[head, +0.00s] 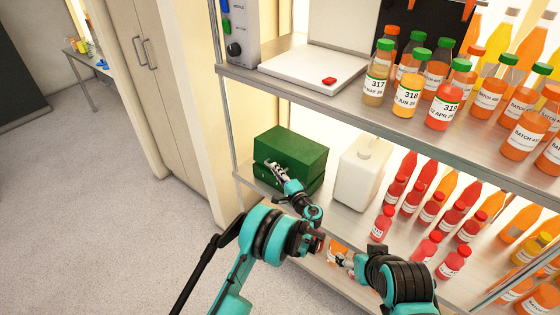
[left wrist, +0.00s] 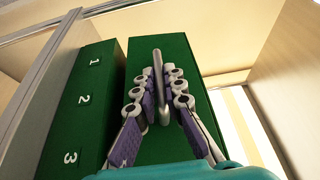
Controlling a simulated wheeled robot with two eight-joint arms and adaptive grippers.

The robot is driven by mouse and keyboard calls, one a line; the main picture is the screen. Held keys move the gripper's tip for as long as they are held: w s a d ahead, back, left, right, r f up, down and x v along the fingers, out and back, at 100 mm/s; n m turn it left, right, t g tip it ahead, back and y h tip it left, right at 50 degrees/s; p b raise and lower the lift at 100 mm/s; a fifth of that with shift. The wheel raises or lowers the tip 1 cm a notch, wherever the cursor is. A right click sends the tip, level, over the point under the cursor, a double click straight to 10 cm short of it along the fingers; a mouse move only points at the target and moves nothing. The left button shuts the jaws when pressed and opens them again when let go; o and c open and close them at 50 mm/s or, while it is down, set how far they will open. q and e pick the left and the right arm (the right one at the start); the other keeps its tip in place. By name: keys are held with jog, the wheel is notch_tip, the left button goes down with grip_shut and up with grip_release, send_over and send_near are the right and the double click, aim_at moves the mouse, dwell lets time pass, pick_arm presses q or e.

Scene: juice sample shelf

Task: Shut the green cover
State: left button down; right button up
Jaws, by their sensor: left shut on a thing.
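A green box (head: 295,150) sits on the middle shelf at its left end. In the left wrist view it shows as a green panel numbered 1, 2, 3 (left wrist: 84,98) and, beside it, a green face (left wrist: 143,58) with a grey bar handle (left wrist: 158,60). A dark gap runs between the two parts. I cannot tell how far the cover is open. My left gripper (head: 276,169) is at the front of the box; in the left wrist view its purple-padded fingers (left wrist: 160,98) are shut on the handle. My right gripper (head: 340,258) is low in front of the shelves, its fingers too small to judge.
A white jug (head: 361,175) stands right of the box, with rows of red bottles (head: 412,200) beyond. Above are a white plate with a red button (head: 328,81) and green-capped bottles (head: 409,92).

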pick_arm(q)
jog(key=shift+s+a+f+n+t, duration=0.1)
jog(key=shift+s+f+n+t, duration=0.1)
jog(key=shift+f+n, duration=0.45)
jog(key=shift+s+a+f+n+t, duration=0.1)
jog(key=shift+s+f+n, duration=0.15)
jog(key=shift+f, duration=0.75)
jog(key=shift+f, duration=0.1)
jog(key=c, duration=1.9)
grip_release()
jog(key=shift+w+f, duration=0.1)
jog(key=v, duration=1.2)
jog(key=shift+d, duration=0.1)
jog(key=shift+w, duration=0.1)
